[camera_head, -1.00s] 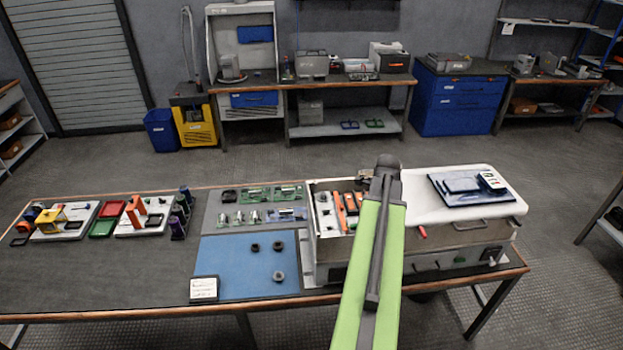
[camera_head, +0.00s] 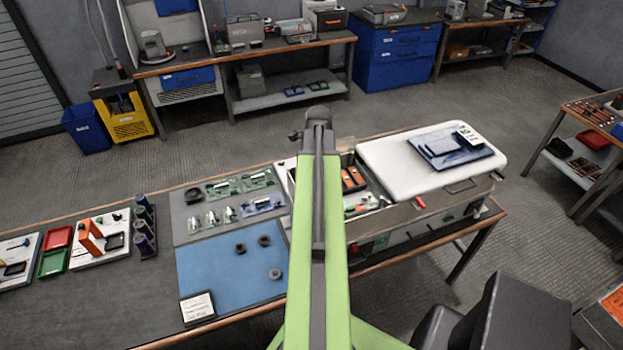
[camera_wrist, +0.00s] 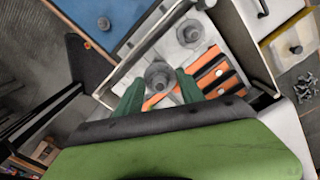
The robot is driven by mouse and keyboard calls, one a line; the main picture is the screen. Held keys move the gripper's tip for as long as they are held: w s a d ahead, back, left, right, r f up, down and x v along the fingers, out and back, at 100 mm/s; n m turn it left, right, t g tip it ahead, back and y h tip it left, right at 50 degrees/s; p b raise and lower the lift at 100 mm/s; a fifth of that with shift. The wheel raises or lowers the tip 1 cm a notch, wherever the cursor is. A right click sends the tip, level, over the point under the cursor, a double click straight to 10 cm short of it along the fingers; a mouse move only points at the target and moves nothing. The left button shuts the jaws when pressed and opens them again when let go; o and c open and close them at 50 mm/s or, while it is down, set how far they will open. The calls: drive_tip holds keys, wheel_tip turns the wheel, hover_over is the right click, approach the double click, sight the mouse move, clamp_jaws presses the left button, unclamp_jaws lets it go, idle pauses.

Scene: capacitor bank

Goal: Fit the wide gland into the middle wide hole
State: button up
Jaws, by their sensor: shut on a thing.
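My gripper (camera_wrist: 158,92) shows in the wrist view as two green fingers shut on a grey, nut-like gland (camera_wrist: 159,75), taken to be the wide one. The gland is over a pale metal panel (camera_wrist: 136,82) of the open box. I cannot tell whether it touches the panel, and any hole below it is hidden. A similar round grey part (camera_wrist: 190,33) is on the panel farther up; I cannot tell whether it is a fitted gland. In the head view my arm hides the gripper and much of the panel.
Orange-and-black blocks (camera_wrist: 212,76) lie inside the box close to the right finger. Several dark glands, one here (camera_head: 275,274), lie on the blue mat (camera_head: 215,275). A white lid (camera_head: 400,160) carrying a blue tray (camera_head: 455,150) is right of the box opening.

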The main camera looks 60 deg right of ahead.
drive_tip(key=shift+w+a+f+b, duration=0.1)
drive_tip(key=shift+f+b, duration=1.15)
drive_tip(key=shift+f, duration=0.05)
drive_tip(key=shift+w+a+f+b, duration=0.1)
drive_tip(key=shift+f+b, duration=1.1)
drive_tip(key=shift+f, duration=0.1)
drive_tip(key=shift+f+b, duration=0.6)
drive_tip(key=o, duration=1.4)
drive_tip(key=shift+r, duration=0.1)
wheel_tip(320, 180, up, 17)
drive_tip(key=p, duration=1.7)
drive_tip(key=shift+r, duration=0.15)
drive_tip(key=shift+d, duration=0.1)
